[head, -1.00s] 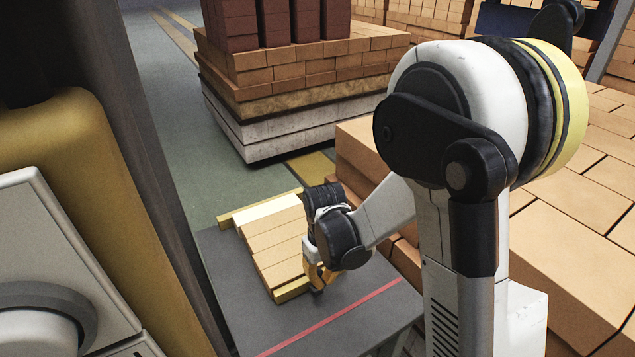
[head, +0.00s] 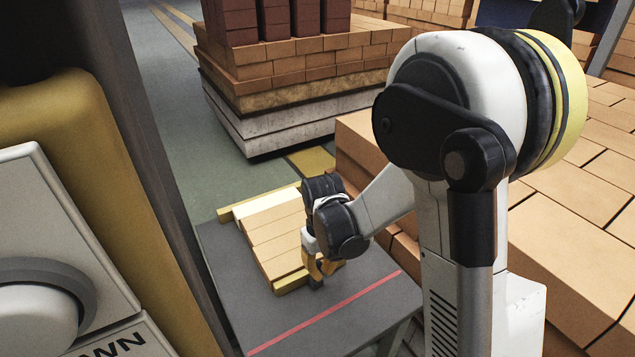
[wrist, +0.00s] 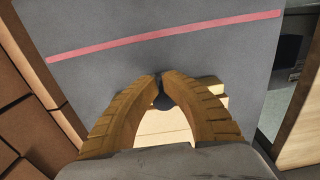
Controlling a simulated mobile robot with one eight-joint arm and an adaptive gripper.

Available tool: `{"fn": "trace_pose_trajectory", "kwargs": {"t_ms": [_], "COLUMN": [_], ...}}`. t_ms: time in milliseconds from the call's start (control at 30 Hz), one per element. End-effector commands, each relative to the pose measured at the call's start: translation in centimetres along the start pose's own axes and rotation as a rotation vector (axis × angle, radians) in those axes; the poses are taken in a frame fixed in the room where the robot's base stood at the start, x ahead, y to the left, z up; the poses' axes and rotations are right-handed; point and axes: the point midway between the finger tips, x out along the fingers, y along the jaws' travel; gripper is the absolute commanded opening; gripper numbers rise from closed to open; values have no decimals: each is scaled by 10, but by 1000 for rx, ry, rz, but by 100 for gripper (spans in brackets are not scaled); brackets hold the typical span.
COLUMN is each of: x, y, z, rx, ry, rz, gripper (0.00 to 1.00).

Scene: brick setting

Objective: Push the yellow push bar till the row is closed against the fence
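The yellow push bar (head: 291,283) lies at the near end of a row of tan bricks (head: 275,235) on a grey table. The yellow fence (head: 258,200) runs along the row's far end. I cannot tell from here whether small gaps remain between bricks. My gripper (head: 317,281) is low over the table at the bar's right end, on the near side. In the wrist view my gripper's two ribbed fingers (wrist: 162,80) meet at the tips. A dark spot shows between them; I cannot tell what it is. The fingers and palm hide most of the bar.
A red line (head: 325,314) crosses the grey table (head: 225,260) on the near side, where the top is clear. Large brick stacks (head: 575,220) stand at the right, and a loaded pallet (head: 300,110) stands behind. A yellow-and-grey machine (head: 60,200) is close at the left.

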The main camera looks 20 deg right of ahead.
Motion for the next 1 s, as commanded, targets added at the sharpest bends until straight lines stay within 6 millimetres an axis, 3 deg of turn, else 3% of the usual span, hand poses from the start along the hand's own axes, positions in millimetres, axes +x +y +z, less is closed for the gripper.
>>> {"fn": "trace_pose_trajectory", "kwargs": {"t_ms": [233,1000], "x": [-6,-75], "y": [1,0], "z": [-1,2], "rx": [1,0], "ry": [6,1], "rz": [1,1], "gripper": [0,0]}}
